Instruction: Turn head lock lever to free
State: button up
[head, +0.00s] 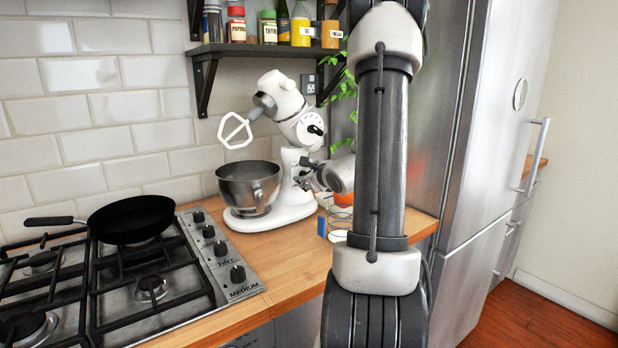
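A white stand mixer (297,190) stands on the wooden counter with its head (290,108) tilted up. A white flat beater (235,131) hangs from the raised head, and a steel bowl (249,187) sits on the base below it. A dark knob (317,130) shows on the side of the head. My gripper (305,173) is at the right side of the mixer's neck, close to it; I cannot tell if it touches. I cannot make out the head lock lever, and the gripper covers part of that area. The fingers are too small and dark to read.
A gas hob (150,288) with a black pan (132,219) is at the left. A shelf with spice jars (268,28) hangs above the mixer. A steel fridge (490,150) stands at the right. Bare counter (290,262) lies in front of the mixer.

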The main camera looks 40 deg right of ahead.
jog(key=shift+n+h, duration=0.3)
jog(key=shift+n, duration=0.2)
dwell(0.3)
jog(key=o, duration=1)
jog(key=shift+s, duration=0.1)
jog(key=v, duration=1.1)
jog(key=shift+s+a, duration=0.3)
jog(key=shift+s, duration=0.05)
